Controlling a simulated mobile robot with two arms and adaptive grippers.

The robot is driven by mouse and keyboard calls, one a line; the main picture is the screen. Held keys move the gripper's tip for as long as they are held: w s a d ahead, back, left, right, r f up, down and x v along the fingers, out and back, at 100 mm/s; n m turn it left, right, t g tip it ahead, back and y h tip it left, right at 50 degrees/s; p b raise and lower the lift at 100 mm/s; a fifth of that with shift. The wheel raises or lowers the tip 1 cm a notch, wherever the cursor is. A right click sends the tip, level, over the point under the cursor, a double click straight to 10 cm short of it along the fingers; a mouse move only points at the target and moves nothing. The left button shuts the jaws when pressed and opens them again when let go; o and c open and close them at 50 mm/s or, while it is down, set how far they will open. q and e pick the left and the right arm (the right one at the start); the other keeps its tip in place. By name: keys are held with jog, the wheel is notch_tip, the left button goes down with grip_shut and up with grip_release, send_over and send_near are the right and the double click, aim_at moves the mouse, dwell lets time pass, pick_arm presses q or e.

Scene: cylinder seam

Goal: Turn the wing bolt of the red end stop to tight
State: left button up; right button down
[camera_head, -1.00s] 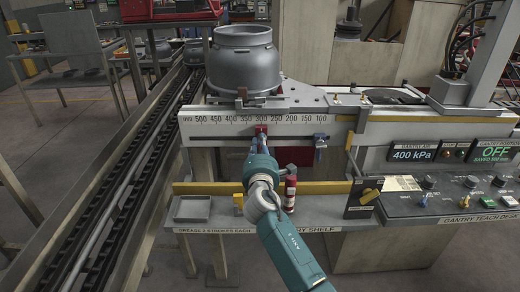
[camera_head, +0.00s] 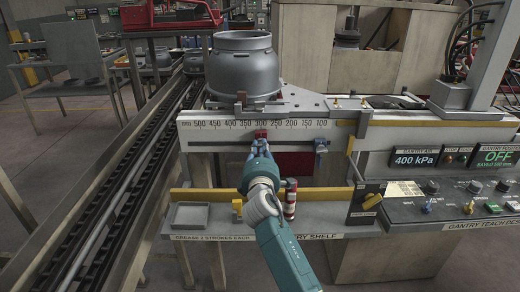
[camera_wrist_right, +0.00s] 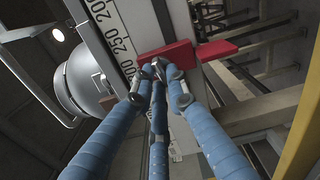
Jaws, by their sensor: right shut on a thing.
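The red end stop (camera_head: 261,133) sits on the white ruled beam (camera_head: 215,133), near the 300 mark. In the right wrist view it is a red block (camera_wrist_right: 210,52) at the scale's edge. My right gripper (camera_head: 260,147) reaches up to the stop from below. In the wrist view its blue fingers (camera_wrist_right: 157,72) close together on a small grey metal part, the wing bolt (camera_wrist_right: 154,66), at the front of the red block. The fingertips hide most of the bolt, so its angle and tightness cannot be read. My left gripper is not in view.
A blue stop (camera_head: 320,144) sits on the same beam to the right. A grey pot-shaped cylinder (camera_head: 240,68) stands above the beam. Below are a shelf with a grey tray (camera_head: 189,215) and a red-and-white canister (camera_head: 290,199). The teach desk (camera_head: 450,212) is at the right.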

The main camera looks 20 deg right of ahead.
jog(key=shift+f, duration=0.35)
jog(key=c, duration=1.7)
grip_release()
jog(key=shift+s, duration=0.1)
jog(key=shift+r, duration=0.2)
jog(key=v, duration=1.2)
